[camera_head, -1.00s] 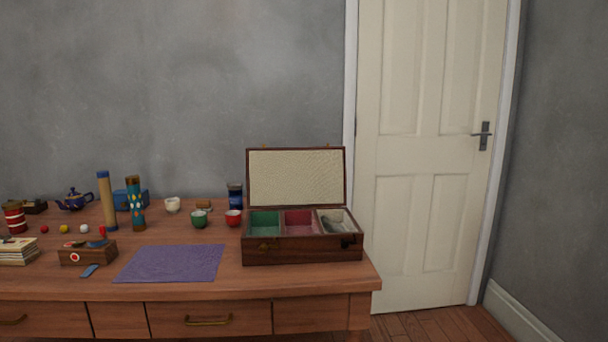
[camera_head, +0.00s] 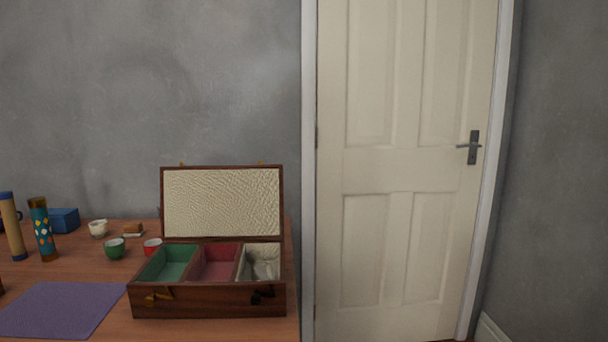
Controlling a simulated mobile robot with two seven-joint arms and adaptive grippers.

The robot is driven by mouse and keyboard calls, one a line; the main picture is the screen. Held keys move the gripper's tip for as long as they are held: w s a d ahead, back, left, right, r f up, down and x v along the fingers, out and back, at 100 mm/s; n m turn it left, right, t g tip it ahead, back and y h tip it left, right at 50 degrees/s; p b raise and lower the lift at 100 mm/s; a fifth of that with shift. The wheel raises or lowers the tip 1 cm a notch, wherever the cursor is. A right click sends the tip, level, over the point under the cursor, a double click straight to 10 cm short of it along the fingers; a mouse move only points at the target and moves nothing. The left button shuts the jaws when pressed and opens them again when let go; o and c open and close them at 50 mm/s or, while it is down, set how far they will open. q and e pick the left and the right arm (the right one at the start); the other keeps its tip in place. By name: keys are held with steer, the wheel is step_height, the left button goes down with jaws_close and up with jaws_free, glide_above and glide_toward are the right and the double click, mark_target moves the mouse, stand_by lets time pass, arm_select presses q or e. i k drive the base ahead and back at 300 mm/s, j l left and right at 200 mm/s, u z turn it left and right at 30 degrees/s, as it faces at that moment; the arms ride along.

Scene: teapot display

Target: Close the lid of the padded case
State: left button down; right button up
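The padded case (camera_head: 208,300) is a dark wooden box near the right end of the table. Its lid (camera_head: 222,204) stands open and upright at the back, with a cream padded lining facing me. Inside are three compartments: green (camera_head: 168,263) on the left, red (camera_head: 215,264) in the middle and cream (camera_head: 261,262) on the right. Brass-coloured and dark fittings show on the front face. Neither of my grippers is in view.
A purple mat (camera_head: 62,309) lies left of the case on the wooden table (camera_head: 118,273). A green cup (camera_head: 114,248), a red cup (camera_head: 152,246), a white cup (camera_head: 98,228), a blue box (camera_head: 63,220) and a patterned cylinder (camera_head: 42,230) stand behind it. A closed door (camera_head: 405,160) is at right.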

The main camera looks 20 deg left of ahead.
mark_target(218, 203)
steer(key=i+l+z, duration=0.1)
steer(key=i, duration=0.4)
steer(key=i+l+z, duration=0.1)
steer(key=i+l, duration=0.2)
steer(key=i, duration=0.2)
steer(key=i+l+z, duration=0.15)
steer(key=i, duration=0.35)
steer(key=i+u, duration=0.3)
steer(key=u, duration=0.2)
steer(key=i+l+u, duration=0.2)
steer(key=u, duration=0.25)
steer(key=i+l+u, duration=0.25)
steer(key=u, duration=0.25)
steer(key=i, duration=0.1)
